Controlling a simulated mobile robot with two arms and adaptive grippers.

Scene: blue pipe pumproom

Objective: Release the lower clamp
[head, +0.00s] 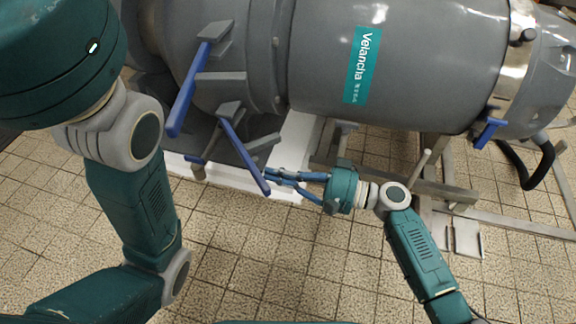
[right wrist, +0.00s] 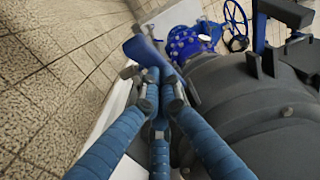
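The lower clamp has a long blue handle (head: 243,157) below the upper clamp's blue handle (head: 188,92), at the left part of the grey tank. The lower handle points down and right, away from its grey bracket. My right gripper (head: 275,178) is at the handle's free end, its blue fingers drawn together around it. In the right wrist view the fingertips of my right gripper (right wrist: 155,85) close in on the blue handle (right wrist: 141,48); the contact is partly hidden. My left gripper is not in view; only left arm links show.
The large grey tank (head: 400,60) fills the top. A blue latch (head: 489,130) sits at its right end. A metal frame (head: 460,195) stands below on the tiled floor (head: 290,270). A blue valve wheel (right wrist: 235,25) shows in the right wrist view.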

